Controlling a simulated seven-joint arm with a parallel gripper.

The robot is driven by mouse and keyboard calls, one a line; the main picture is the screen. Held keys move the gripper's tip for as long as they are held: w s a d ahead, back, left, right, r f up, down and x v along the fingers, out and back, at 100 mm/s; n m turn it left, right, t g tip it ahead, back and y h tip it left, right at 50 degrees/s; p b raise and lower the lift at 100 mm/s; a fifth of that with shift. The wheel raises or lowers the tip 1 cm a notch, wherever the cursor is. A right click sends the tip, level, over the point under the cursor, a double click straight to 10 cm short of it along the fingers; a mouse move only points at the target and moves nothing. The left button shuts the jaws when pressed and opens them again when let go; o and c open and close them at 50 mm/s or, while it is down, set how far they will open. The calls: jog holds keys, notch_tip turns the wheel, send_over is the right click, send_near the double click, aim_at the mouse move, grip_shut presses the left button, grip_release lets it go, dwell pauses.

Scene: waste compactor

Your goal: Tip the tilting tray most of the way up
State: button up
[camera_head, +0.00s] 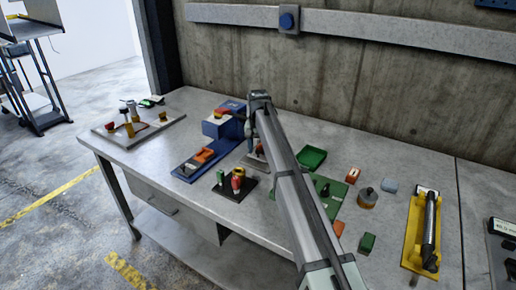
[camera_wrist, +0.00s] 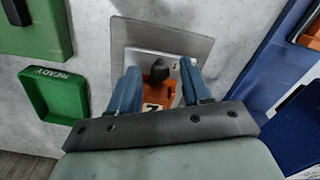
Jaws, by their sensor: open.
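My gripper (camera_wrist: 157,78) is open, its two blue fingers on either side of an orange part (camera_wrist: 157,93) with a black knob (camera_wrist: 160,70). This part sits on a grey plate (camera_wrist: 195,45) and carries white number marks. I cannot tell whether the fingers touch it. In the head view my gripper (camera_head: 251,128) is above the bench, beside the blue machine, and my arm hides much of the plate. A shallow green tray labelled READY (camera_wrist: 55,93) lies left of the plate; it also shows in the head view (camera_head: 310,158). Which part is the tilting tray is not clear.
A blue machine (camera_head: 218,124) and a blue base with an orange block (camera_head: 203,155) stand left of my gripper. A dark block with red and green buttons (camera_head: 236,187) is in front. A green panel (camera_head: 341,199) and yellow fixture (camera_head: 413,250) are right. A concrete wall is behind.

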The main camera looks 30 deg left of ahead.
jog(key=shift+c, duration=0.5)
grip_shut()
